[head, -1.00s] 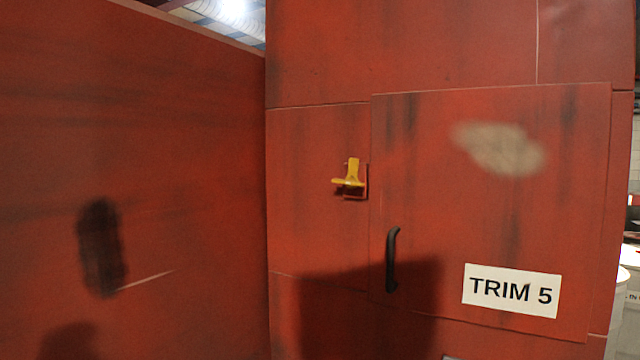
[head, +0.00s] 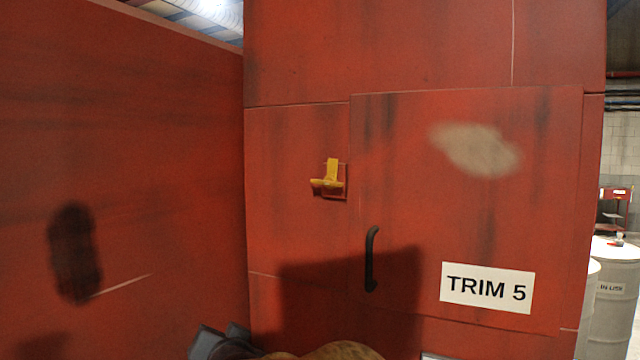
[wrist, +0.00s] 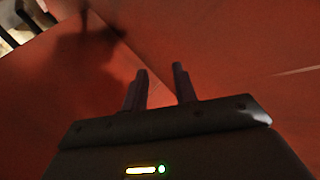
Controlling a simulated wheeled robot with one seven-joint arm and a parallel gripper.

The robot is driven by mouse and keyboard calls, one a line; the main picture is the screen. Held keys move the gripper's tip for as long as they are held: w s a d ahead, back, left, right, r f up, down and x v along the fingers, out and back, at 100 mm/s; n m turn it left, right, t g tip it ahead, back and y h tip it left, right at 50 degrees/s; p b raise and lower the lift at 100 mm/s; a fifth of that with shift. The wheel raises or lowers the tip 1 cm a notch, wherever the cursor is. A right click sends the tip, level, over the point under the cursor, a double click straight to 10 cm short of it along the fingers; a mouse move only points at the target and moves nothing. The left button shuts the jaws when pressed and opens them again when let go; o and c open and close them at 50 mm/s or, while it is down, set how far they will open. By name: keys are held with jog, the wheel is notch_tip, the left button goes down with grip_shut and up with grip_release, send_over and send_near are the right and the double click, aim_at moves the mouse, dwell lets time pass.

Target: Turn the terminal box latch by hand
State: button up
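The yellow latch (head: 329,175) sits on a small red plate on the red panel, just left of the door's left edge. One arm of it points up and another points left. The red terminal box door (head: 420,210) looks closed and carries a black vertical handle (head: 371,259) and a white "TRIM 5" label (head: 487,288). My gripper (wrist: 160,70) shows in the wrist view with its two dark fingers apart and nothing between them. Red panels lie beyond it. The latch cannot be made out in the wrist view.
A large red wall (head: 130,180) closes off the left side and meets the box panel in a corner. Pale drums (head: 613,290) stand at the right beyond the box. A red cart (head: 615,205) is farther back there.

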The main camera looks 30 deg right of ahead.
aim_at(324, 184)
notch_tip(324, 184, up, 14)
jog(key=d+m+t+h, duration=0.1)
jog(key=m+t+h, duration=0.25)
jog(key=m, duration=0.25)
jog(key=s+d+r+m+g+h, duration=0.2)
jog(key=s+r+m+h, duration=0.3)
jog(key=m, duration=0.3)
jog(key=s+d+r+m+g+h+p, duration=0.1)
jog(key=s+d+r+m+g+h, duration=0.1)
jog(key=s+r+m+g+h, duration=0.3)
notch_tip(324, 184, up, 3)
jog(key=s+m, duration=0.2)
jog(key=m, duration=0.1)
jog(key=shift+f+m, duration=0.15)
jog(key=shift+m, duration=0.15)
jog(key=p+x, duration=0.7)
jog(key=x, duration=1)
jog(key=shift+w+d, duration=0.1)
jog(key=shift+d, duration=0.05)
grip_shut()
